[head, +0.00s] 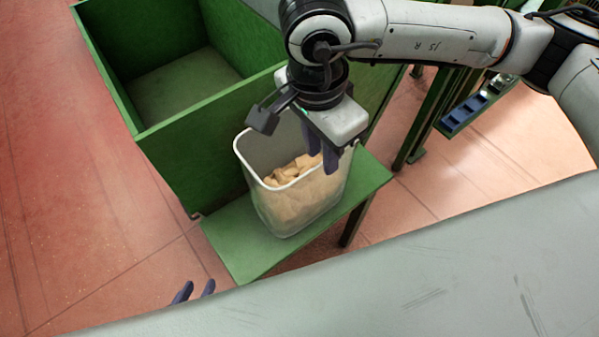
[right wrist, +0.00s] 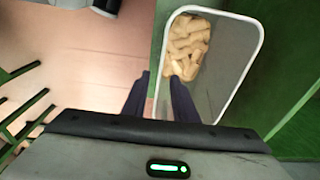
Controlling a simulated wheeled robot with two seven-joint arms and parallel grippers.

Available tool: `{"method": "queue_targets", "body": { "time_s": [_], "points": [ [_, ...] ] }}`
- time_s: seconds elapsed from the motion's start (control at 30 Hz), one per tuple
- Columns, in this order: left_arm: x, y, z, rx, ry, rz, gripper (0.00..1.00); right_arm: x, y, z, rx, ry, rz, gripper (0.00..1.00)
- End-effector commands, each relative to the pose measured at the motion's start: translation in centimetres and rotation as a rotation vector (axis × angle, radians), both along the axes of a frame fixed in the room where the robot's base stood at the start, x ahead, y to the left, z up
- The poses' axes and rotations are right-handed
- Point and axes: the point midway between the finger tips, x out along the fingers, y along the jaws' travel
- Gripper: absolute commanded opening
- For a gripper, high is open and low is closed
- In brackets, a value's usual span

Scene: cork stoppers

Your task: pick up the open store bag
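The open store bag (head: 300,207) is a see-through, bin-like bag with a white rim, partly filled with tan cork stoppers (head: 293,172). It stands upright on a green shelf. In the right wrist view the bag (right wrist: 235,52) shows from above, with corks at one end. My right gripper (head: 322,152) is over the bag's right-hand rim in the head view. Its two dark fingers (right wrist: 160,98) are apart, with the near rim running between them; I cannot tell whether they touch it. My left gripper (head: 195,291) shows only its fingertips, apart and empty, at the bottom.
The green shelf (head: 243,249) carries the bag and has free room at its front left. A large green open bin (head: 190,85) stands right behind the bag. A rack with blue compartments (head: 463,113) is at the right. A grey surface (head: 420,265) fills the lower right.

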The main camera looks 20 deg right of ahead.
Motion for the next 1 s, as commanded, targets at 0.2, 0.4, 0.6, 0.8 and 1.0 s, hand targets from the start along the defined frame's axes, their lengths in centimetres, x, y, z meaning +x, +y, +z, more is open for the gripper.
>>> {"method": "queue_targets", "body": {
  "time_s": [0.2, 0.4, 0.6, 0.8, 1.0],
  "points": [
    [0.4, 0.0, 0.7, -0.004, -0.01, 0.002, 0.31, 0.1, -0.6, -3.3, 0.0, 0.004, -0.001, 0.26],
    [0.8, 0.0, 0.8, -0.002, -0.016, 0.003, 0.31, 0.2, -0.7, -4.2, 0.001, 0.0, 0.0, 0.26],
    [0.9, 0.1, 0.8, -0.001, -0.016, 0.003, 0.31, 0.2, -0.6, -4.2, 0.001, 0.001, 0.0, 0.16],
    [0.8, 0.2, 0.7, 0.0, -0.015, 0.004, 0.31, 0.2, -0.6, -4.2, 0.001, 0.001, 0.0, 0.0],
    [0.6, 0.2, 0.7, 0.0, -0.012, 0.004, 0.31, 0.2, -0.6, -4.2, 0.001, 0.001, 0.0, 0.0]
  ]
}}
